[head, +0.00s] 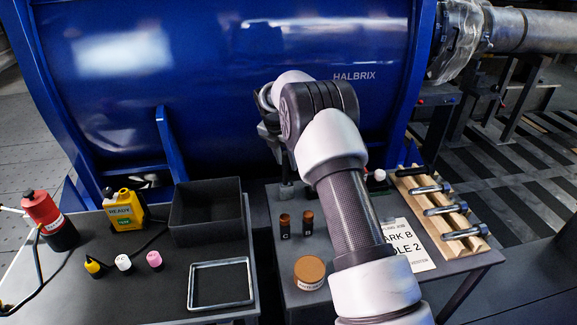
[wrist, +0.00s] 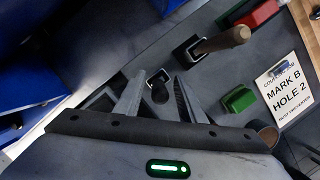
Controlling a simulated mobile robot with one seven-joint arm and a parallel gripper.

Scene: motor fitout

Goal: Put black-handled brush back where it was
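My gripper (wrist: 158,82) points down over the back of the right-hand table, its two fingers spread. In the head view my arm hides most of the gripper and this area.
A green block (wrist: 238,100), a red object (wrist: 262,14) and the MARK B HOLE 2 card (wrist: 285,88) lie near. A brown-lidded tin (head: 310,270), two small bottles (head: 296,222) and a wooden rack of bolts (head: 455,245) share the table. The blue motor (head: 230,80) stands behind.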

